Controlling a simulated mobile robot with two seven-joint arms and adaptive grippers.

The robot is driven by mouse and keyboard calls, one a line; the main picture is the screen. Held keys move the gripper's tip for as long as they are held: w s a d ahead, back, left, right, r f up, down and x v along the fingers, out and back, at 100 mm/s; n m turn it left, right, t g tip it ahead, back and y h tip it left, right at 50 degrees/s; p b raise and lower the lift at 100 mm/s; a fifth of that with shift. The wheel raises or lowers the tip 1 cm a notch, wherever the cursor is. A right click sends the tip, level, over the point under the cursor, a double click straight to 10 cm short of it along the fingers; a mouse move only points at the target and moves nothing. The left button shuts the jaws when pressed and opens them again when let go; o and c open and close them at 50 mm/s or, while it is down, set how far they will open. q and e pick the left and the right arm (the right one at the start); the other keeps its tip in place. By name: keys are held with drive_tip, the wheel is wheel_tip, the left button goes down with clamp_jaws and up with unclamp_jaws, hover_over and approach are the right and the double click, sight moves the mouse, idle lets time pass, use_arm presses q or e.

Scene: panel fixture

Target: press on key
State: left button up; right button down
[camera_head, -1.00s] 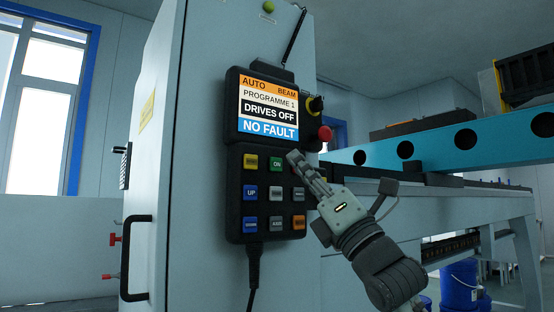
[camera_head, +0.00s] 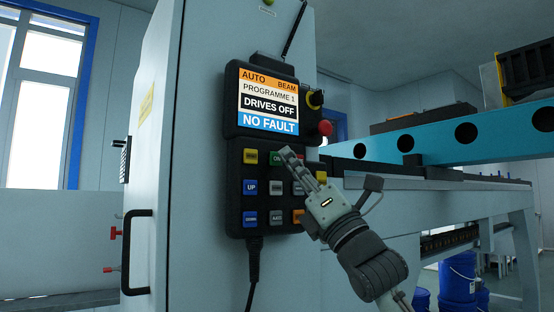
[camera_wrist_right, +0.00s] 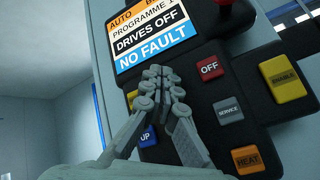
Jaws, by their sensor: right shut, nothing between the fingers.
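The green ON key (camera_head: 275,158) is in the top row of the dark control pendant (camera_head: 235,190) on the pale cabinet. My right gripper (camera_head: 287,153) is shut and empty, its fingertips overlapping the right side of the ON key in the head view. I cannot tell whether they touch it. In the right wrist view the closed fingertips (camera_wrist_right: 156,74) lie just below the screen (camera_wrist_right: 150,38) and hide the ON key. The screen reads AUTO, BEAM, PROGRAMME 1, DRIVES OFF, NO FAULT. My left gripper is not in view.
Close by are the red OFF key (camera_wrist_right: 209,67), the grey SERVICE key (camera_wrist_right: 228,109) and the blue UP key (camera_head: 249,187). A blue beam (camera_head: 430,140) extends to the right.

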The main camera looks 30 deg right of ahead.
drive_tip(key=shift+w, duration=0.15)
idle(0.7)
drive_tip(key=shift+w, duration=0.25)
drive_tip(key=shift+w, duration=0.45)
idle(0.6)
drive_tip(key=shift+s, duration=0.85)
drive_tip(key=shift+s, duration=0.1)
drive_tip(key=s, duration=0.2)
drive_tip(key=s+b, duration=0.1)
drive_tip(key=s, duration=0.1)
drive_tip(key=shift+s+d, duration=0.2)
drive_tip(key=shift+s, duration=0.2)
